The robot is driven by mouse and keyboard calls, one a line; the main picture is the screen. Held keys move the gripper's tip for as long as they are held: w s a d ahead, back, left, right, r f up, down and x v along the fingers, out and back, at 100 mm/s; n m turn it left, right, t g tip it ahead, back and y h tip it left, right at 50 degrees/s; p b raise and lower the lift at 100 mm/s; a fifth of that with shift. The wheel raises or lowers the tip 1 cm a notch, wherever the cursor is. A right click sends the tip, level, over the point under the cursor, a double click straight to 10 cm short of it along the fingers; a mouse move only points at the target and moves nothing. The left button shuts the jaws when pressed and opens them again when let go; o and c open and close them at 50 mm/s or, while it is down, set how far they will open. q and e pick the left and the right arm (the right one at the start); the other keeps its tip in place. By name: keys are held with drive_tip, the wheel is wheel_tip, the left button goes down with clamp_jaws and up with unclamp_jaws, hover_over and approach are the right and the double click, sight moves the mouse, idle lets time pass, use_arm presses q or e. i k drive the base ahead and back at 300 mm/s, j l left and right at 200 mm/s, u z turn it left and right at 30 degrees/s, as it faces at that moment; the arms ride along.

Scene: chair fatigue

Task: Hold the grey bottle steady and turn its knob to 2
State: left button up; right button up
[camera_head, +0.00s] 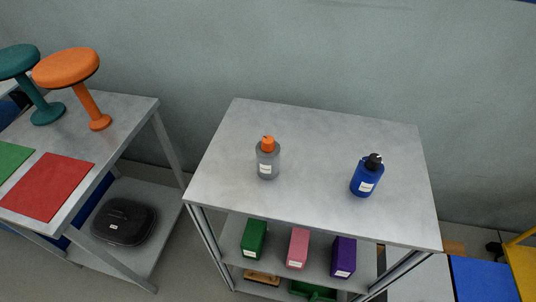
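The grey bottle (268,162) stands upright on the grey table (320,140), left of the table's middle. Its orange knob (268,144) sits on top, and a small white label is on its front. The knob's setting is too small to read. Neither of my grippers shows in the head view, and nothing touches the bottle.
A blue bottle (366,178) with a black top stands to the right on the same table. Green (254,240), pink (298,248) and purple (343,257) boxes are on the shelf below. A left table (120,108) carries teal (45,112) and orange (68,67) stools.

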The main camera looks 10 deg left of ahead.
sight(267, 145)
drive_tip(key=k+j+z, duration=0.2)
drive_tip(key=j, duration=0.25)
drive_tip(key=k+j+z, duration=0.2)
drive_tip(key=j, duration=0.25)
drive_tip(key=k+j+z, duration=0.2)
drive_tip(key=j, duration=0.2)
